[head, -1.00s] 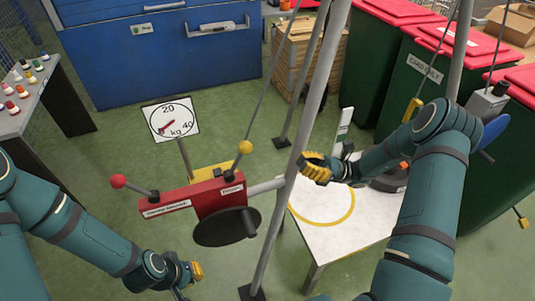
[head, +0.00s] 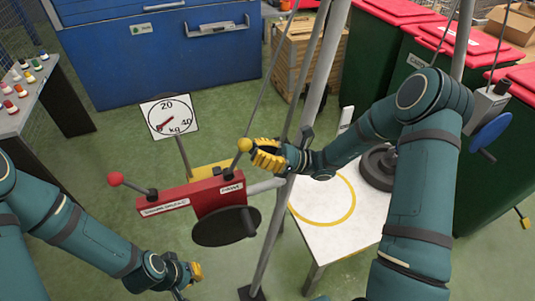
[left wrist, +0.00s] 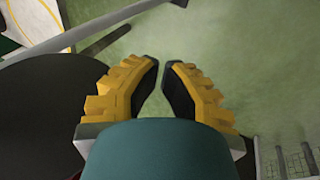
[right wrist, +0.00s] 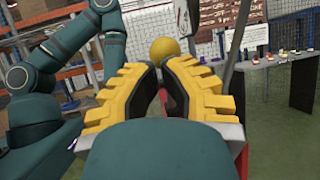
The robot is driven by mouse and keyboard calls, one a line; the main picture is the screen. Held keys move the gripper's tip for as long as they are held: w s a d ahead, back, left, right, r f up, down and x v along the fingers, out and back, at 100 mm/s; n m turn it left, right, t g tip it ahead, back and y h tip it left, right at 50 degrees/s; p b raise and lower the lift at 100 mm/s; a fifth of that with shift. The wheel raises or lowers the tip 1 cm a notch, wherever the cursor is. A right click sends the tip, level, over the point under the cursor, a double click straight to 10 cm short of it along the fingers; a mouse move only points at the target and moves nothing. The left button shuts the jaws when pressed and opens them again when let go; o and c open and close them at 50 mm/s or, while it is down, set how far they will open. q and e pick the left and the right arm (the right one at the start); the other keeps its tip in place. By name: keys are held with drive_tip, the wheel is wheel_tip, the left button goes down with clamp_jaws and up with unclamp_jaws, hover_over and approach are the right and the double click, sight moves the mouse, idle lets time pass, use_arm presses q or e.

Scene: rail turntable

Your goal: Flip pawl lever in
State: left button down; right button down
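The pawl lever is a short dark rod ending in a yellow ball knob (head: 244,145), at the right end of a red labelled housing (head: 190,196). It leans up and to the right in the head view. My right gripper (head: 258,152) is right beside the knob, with its fingertips drawn together and nothing between them. In the right wrist view the knob (right wrist: 163,47) shows just beyond the fingertips; I cannot tell whether they touch. My left gripper (head: 193,272) is low in front of the housing, its fingertips (left wrist: 162,65) close together and empty above the floor.
A red-knobbed lever (head: 116,179) stands at the housing's left end. A dark crank disc (head: 220,228) is in front. A kg dial (head: 169,116) stands behind. A grey post (head: 288,190) rises close by my right forearm. A white table (head: 322,235) is to the right.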

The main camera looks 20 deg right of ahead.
sight(250, 146)
drive_tip(key=shift+r, duration=0.1)
idle(0.3)
drive_tip(key=shift+a+r+h+p, duration=0.25)
drive_tip(key=shift+h+p, duration=0.15)
drive_tip(key=shift+p, duration=0.3)
drive_tip(key=a+r+h+p, duration=0.1)
drive_tip(key=r+h+p, duration=0.1)
drive_tip(key=p, duration=0.3)
drive_tip(key=shift+a+n+g, duration=0.35)
drive_tip(key=shift+n+g, duration=0.05)
drive_tip(key=a+n+h+p, duration=0.1)
drive_tip(key=a+h+p, duration=0.5)
drive_tip(key=a+h, duration=0.1)
drive_tip(key=shift+s+a+r+h+p, duration=0.15)
drive_tip(key=shift+a+r+h+p, duration=0.15)
drive_tip(key=shift+h, duration=0.2)
